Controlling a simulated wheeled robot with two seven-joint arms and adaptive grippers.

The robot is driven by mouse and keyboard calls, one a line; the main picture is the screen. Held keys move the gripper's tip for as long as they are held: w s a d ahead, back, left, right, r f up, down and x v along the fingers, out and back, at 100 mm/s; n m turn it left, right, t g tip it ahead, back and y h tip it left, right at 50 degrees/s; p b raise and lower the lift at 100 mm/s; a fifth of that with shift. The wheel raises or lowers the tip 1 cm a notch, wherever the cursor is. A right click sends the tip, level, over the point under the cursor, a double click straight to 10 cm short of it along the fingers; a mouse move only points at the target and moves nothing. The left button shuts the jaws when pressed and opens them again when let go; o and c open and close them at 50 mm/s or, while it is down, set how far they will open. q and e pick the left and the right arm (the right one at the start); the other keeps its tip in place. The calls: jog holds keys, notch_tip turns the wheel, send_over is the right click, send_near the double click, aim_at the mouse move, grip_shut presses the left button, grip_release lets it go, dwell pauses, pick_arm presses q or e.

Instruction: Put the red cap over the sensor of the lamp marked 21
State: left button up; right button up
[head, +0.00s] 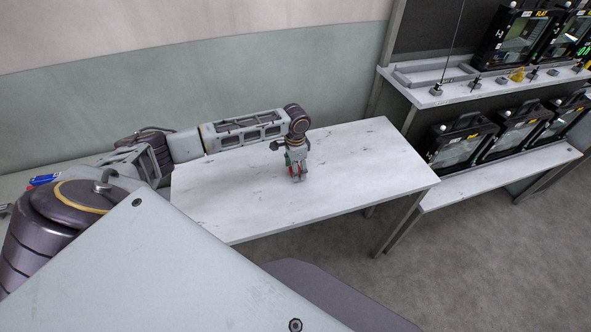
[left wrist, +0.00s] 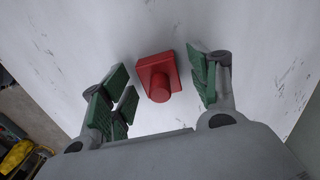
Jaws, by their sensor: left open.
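The red cap (left wrist: 158,76) lies on the white table in the left wrist view. It has a square base with a round knob on it. My left gripper (left wrist: 162,88) is open, with its green finger pads on either side of the cap and gaps on both sides. In the head view my left gripper (head: 298,177) points down over the white table (head: 370,160), with a little red showing at its fingers. The lamp marked 21 and its sensor cannot be made out. My right gripper is not in view.
Black floodlight housings (head: 463,146) stand on a two-level bench (head: 500,182) at the right; their markings are mostly too small to read. A grey tray (head: 432,74) lies on the upper shelf. The white table is otherwise clear.

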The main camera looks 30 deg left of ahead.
pick_arm(q)
jog(key=shift+c, duration=0.2)
jog(key=c, duration=1.1)
jog(key=shift+o, duration=0.2)
jog(key=shift+r, duration=0.1)
jog(key=shift+r+b, duration=0.35)
jog(key=shift+r, duration=4.55)
